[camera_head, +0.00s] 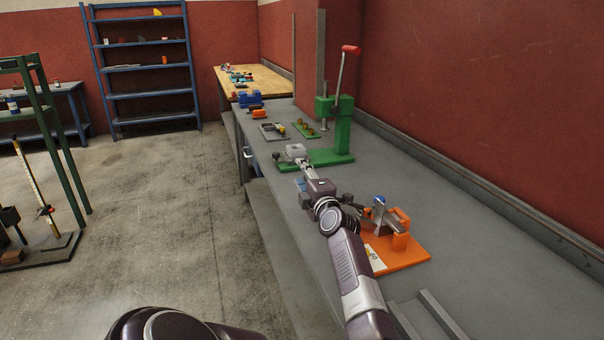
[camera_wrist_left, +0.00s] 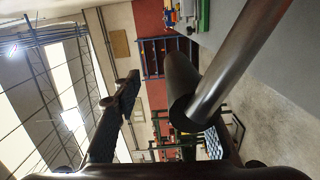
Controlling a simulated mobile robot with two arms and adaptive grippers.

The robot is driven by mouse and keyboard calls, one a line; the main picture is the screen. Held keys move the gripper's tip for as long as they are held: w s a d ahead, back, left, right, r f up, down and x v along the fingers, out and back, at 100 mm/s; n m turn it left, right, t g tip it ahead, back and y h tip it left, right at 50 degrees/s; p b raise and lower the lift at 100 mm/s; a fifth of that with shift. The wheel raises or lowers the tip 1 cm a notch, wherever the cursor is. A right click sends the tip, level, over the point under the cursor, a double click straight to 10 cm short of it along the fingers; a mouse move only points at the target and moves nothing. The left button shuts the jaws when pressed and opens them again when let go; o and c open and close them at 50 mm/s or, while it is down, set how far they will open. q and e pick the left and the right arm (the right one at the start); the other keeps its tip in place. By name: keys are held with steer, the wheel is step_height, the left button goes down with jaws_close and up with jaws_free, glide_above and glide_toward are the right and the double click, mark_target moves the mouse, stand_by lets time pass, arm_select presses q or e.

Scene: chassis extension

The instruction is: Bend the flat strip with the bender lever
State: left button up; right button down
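The bender is on an orange base (camera_head: 410,258), with orange posts (camera_head: 400,232) and a grey metal part near a blue piece, on the bench's near part. My left arm passes along its left side and hides part of it. My left gripper (camera_head: 303,167) points away along the bench. In the left wrist view, its ridged fingers (camera_wrist_left: 165,122) are spread apart. A grey metal rod (camera_wrist_left: 238,62) with a thick dark sleeve (camera_wrist_left: 183,88), seemingly the lever, crosses close in front; contact cannot be told. I cannot make out the flat strip. My right gripper is not in view.
A green press (camera_head: 340,130) with a red-tipped handle stands farther along the grey bench (camera_head: 470,230). Small tools and a wooden-topped table (camera_head: 262,82) lie beyond. A red wall borders the bench's right. The floor (camera_head: 170,210) on the left is open.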

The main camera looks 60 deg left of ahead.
arm_select(q)
steer(key=shift+r, duration=0.35)
